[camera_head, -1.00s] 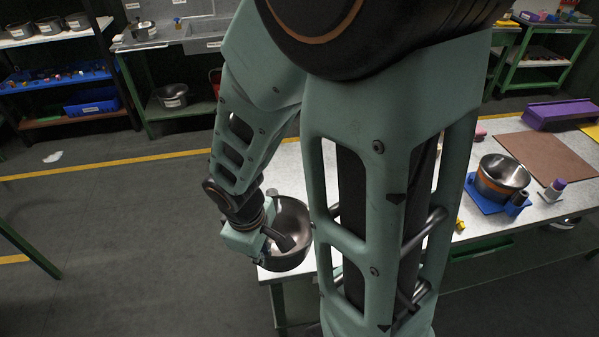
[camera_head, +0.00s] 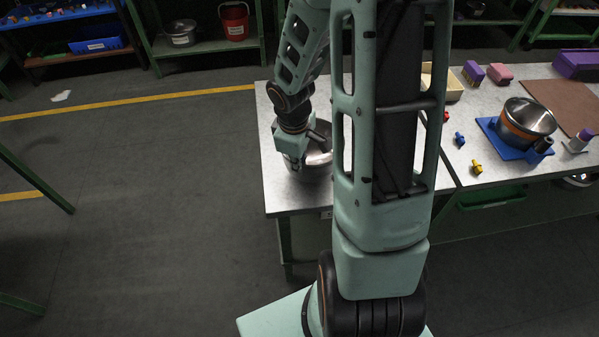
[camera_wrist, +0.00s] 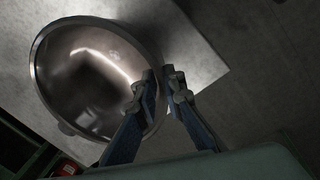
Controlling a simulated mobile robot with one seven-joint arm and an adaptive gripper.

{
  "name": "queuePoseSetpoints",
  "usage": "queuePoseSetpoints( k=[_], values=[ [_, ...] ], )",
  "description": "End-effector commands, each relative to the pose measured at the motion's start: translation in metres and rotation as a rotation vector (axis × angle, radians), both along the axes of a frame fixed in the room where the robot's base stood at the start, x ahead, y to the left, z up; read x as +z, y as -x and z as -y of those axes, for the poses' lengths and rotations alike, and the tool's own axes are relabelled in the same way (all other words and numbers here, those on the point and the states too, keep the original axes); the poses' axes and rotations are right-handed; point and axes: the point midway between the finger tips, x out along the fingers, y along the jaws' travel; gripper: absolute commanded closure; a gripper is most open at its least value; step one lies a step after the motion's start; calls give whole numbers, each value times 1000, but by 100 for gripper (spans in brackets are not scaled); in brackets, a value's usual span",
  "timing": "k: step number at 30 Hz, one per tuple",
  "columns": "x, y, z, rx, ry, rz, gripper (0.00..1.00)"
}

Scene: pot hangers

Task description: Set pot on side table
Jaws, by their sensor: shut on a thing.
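A round steel pot (camera_head: 318,158) is at my gripper (camera_head: 306,160), over the near-left part of the pale side table (camera_head: 283,196). My arm hides much of the pot in the head view. In the wrist view the open bowl of the pot (camera_wrist: 85,75) faces the camera. The two fingers of my gripper (camera_wrist: 164,88) are shut on the pot's right edge, one finger in front of its inside. The pale tabletop (camera_wrist: 195,65) shows behind it. I cannot tell whether the pot's base touches the table.
Another steel pot (camera_head: 527,118) with an orange band stands on a blue mat (camera_head: 490,126) on the adjoining worktable. Small coloured pieces, a purple brush (camera_head: 473,72) and a pink block (camera_head: 500,74) lie nearby.

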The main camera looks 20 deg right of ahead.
Motion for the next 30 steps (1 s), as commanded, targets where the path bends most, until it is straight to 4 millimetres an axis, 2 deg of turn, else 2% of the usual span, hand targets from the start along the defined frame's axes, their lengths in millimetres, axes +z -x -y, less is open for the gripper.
queuePoseSetpoints(
  k=[1,7,21,22,26,30],
  values=[
    [-9,-2,2,-1,1,1,100],
    [-31,-1,1,0,1,2,100],
    [-36,-1,1,0,1,2,100],
    [-36,0,1,0,0,-1,89],
    [-35,0,1,-1,0,-1,75],
    [-35,0,1,-1,0,-1,74]
  ],
)
